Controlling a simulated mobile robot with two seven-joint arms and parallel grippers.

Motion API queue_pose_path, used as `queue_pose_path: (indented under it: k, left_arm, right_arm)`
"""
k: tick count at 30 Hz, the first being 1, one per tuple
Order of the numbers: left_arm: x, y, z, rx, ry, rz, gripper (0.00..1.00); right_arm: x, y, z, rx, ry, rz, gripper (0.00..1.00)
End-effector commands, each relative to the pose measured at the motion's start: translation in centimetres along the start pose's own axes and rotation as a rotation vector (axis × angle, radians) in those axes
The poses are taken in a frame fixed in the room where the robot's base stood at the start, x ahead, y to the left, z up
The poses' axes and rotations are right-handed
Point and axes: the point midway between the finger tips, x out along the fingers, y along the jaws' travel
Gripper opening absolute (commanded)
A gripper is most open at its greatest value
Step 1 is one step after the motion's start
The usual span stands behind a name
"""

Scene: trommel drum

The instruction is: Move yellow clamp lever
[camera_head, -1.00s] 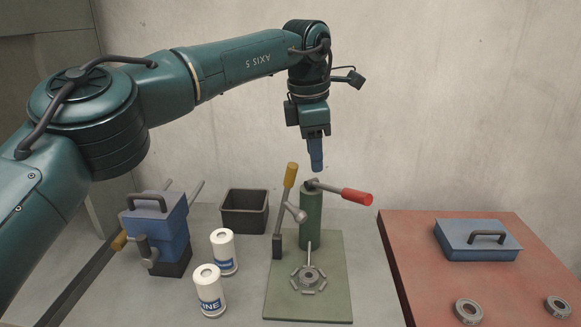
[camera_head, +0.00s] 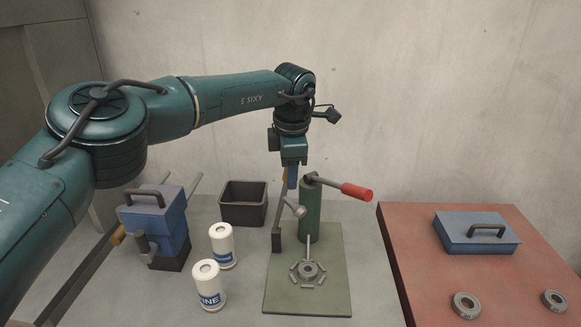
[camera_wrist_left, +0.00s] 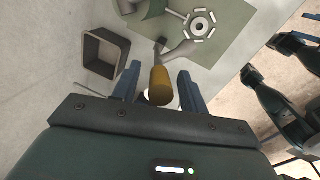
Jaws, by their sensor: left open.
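The clamp lever (camera_head: 279,206) stands nearly upright on the green plate, and its yellow grip is mostly hidden behind my left gripper (camera_head: 291,180) in the head view. In the left wrist view the yellow grip (camera_wrist_left: 161,92) shows between the two blue fingers of my left gripper (camera_wrist_left: 158,82). The fingers are open, with a gap visible on each side of the grip. My right gripper is not seen.
A green post with a red-handled lever (camera_head: 356,191) stands close right of the clamp lever. A dark bin (camera_head: 243,222), two white cans (camera_head: 222,258) and a blue machine (camera_head: 167,225) stand left. A blue lidded box (camera_head: 475,243) sits on the red table.

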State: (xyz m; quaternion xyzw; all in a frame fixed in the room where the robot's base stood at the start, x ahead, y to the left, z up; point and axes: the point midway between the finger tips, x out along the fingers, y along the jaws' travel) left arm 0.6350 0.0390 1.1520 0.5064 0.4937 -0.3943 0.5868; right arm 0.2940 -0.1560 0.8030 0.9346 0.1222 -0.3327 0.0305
Motion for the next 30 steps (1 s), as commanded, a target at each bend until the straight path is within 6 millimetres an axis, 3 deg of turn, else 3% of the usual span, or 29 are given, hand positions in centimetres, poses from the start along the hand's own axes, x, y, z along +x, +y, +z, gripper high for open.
queue_pose_path:
  k: [11,26,30]
  left_arm:
    - [0.61,-0.02,0.02,0.001,0.0,0.0,0.42]
    - [0.55,-0.01,0.02,0.001,0.0,0.0,0.02]
    - [0.55,-0.01,0.02,0.001,0.0,0.0,0.0]
  right_arm:
    - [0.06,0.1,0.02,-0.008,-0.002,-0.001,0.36]
    - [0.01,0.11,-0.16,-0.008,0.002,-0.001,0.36]
    - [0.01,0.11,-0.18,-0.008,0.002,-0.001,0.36]
